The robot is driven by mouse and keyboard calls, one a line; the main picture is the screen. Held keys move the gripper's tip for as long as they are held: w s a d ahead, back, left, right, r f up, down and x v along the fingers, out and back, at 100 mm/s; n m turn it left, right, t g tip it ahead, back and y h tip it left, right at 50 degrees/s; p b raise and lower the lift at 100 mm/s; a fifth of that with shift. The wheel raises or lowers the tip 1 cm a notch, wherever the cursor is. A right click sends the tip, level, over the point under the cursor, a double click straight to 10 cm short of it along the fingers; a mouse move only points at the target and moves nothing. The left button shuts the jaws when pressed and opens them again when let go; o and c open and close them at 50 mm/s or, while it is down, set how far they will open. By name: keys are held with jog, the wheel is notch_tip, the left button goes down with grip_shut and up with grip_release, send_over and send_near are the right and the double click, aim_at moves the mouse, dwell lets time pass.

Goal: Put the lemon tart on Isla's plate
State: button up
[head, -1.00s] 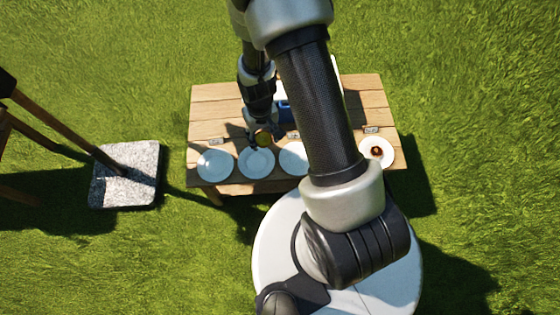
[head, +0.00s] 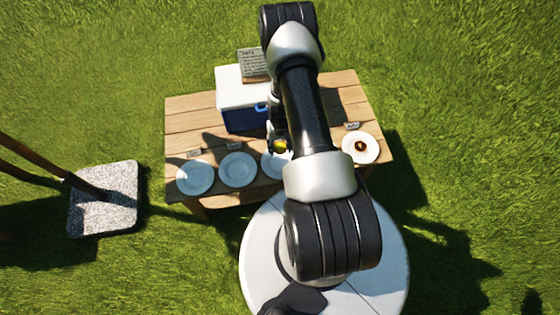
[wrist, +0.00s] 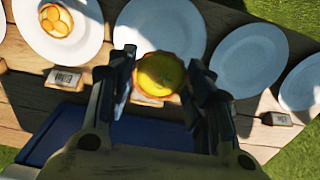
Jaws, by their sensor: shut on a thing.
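My gripper (wrist: 160,78) is shut on the lemon tart (wrist: 160,74), a small round tart with a yellow top and browned crust. In the head view the tart (head: 280,146) hangs by the back edge of an empty white plate (head: 271,166), partly behind my arm. In the wrist view that plate (wrist: 160,22) lies just beyond the tart. A name card (wrist: 146,98) shows partly behind the tart; its writing is unreadable, so I cannot tell which plate is Isla's. Two other empty plates (head: 195,177) (head: 237,170) stand to the left in the head view.
A plate (head: 373,155) with a dark-centred tart is at the right. Another plate (wrist: 82,48) holds a tart with orange rounds. A blue and white cooler (head: 242,98) and a written board (head: 252,65) stand at the back. A stone block (head: 105,198) lies left of the table.

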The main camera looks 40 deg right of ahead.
notch_tip(320, 180, down, 12)
jog(key=b, duration=0.3)
jog(key=shift+r, duration=0.25)
jog(key=shift+f+b, duration=0.1)
jog(key=shift+b, duration=0.25)
jog(key=o, duration=1)
jog(key=shift+o, duration=0.2)
